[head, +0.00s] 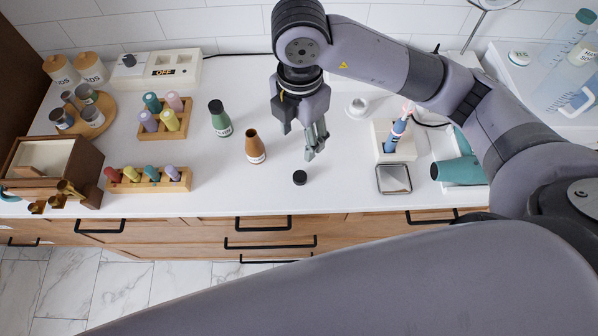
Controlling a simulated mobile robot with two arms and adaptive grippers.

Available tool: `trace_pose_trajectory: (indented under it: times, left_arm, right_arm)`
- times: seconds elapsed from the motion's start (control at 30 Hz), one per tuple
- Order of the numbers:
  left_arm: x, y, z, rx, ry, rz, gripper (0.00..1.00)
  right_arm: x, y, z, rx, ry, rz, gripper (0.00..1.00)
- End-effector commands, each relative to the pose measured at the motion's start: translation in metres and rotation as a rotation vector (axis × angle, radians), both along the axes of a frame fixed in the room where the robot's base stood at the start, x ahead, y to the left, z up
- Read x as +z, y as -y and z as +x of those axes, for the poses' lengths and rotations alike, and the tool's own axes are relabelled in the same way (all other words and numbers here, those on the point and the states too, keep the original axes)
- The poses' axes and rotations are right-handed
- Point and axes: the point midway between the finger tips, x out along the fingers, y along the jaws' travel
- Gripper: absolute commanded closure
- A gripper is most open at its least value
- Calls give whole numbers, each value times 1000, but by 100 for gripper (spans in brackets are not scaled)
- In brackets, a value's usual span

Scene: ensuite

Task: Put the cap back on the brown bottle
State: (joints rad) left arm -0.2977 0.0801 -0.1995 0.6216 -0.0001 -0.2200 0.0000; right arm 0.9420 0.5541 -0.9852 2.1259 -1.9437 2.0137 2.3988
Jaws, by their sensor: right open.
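The brown bottle (256,147) stands upright on the white counter with a bare, open neck and a white label. A small black cap (299,178) lies on the counter to the right of the bottle and nearer the front edge. My right gripper (314,154) points down above the counter, just behind the cap and to the right of the bottle. It is open, and nothing shows between its fingers. Its height over the counter is hard to tell. My left gripper is not in view.
A green bottle (219,119) with a dark cap stands left of the brown bottle. Wooden racks (147,186) of small coloured bottles are further left. A toothbrush holder (393,147), a square dish (393,179) and a teal hair dryer (459,170) are at right. The counter around the cap is clear.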

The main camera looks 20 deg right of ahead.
Motion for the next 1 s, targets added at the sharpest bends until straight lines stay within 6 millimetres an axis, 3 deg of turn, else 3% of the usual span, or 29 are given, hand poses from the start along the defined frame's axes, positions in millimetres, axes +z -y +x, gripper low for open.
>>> trace_pose_trajectory:
  times: [0.27,0.53,0.8,1.0]
  left_arm:
    - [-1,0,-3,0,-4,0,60]
    - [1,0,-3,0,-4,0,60]
    - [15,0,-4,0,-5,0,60]
    - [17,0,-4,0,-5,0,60]
  right_arm:
    - [-6,-1,-1,3,-6,5,50]
    - [-53,-1,-3,2,-11,4,50]
    - [-105,0,-1,3,-8,4,50]
    - [-122,-1,0,4,-4,5,50]
